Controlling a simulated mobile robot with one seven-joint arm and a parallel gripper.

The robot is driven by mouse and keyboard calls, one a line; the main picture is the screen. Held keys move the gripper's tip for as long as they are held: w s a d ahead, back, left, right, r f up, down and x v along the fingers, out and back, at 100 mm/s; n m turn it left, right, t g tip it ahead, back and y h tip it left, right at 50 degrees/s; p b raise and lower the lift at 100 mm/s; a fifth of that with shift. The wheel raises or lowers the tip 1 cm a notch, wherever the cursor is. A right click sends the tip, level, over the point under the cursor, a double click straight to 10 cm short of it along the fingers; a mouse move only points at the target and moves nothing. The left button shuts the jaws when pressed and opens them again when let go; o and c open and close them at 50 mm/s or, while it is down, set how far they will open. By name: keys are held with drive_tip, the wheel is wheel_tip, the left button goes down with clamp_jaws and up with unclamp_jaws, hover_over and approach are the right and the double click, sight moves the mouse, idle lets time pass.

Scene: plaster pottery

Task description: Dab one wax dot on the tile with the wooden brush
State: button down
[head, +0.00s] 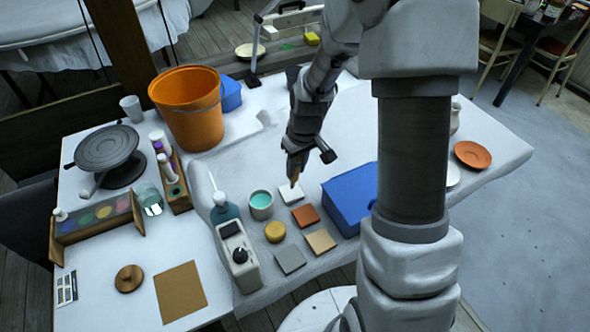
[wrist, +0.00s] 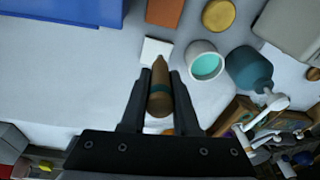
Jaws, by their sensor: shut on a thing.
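My gripper (head: 298,158) is shut on the wooden brush (wrist: 160,88), a brown pointed tool with a teal band. In the head view the brush (head: 295,170) points down, its tip just above or on the white tile (head: 289,193); I cannot tell whether they touch. The white tile also shows in the wrist view (wrist: 157,50), just beyond the tip. A terracotta tile (head: 306,215), a tan tile (head: 320,241) and a grey tile (head: 290,260) lie nearer the front. No dot is visible on the white tile. A cup of teal liquid (head: 261,204) stands left of it.
A blue box (head: 350,198) stands right of the tiles. A yellow disc (head: 275,231), a teal bottle (head: 224,210) and a grey device with a knob (head: 238,258) stand to the left. An orange bucket (head: 189,108) is at the back left.

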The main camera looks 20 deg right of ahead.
drive_tip(key=shift+w+d+f+n+t+y+b, duration=0.3)
drive_tip(key=shift+w+d+f+n+y+b, duration=0.25)
drive_tip(key=shift+n, duration=0.55)
drive_tip(key=shift+f, duration=0.15)
drive_tip(key=shift+f+b, duration=0.75)
drive_tip(key=shift+f, duration=0.25)
drive_tip(key=shift+f+b, duration=0.45)
drive_tip(key=shift+b, duration=0.05)
wheel_tip(320, 180, up, 4)
drive_tip(key=p, duration=0.3)
drive_tip(key=shift+r, duration=0.25)
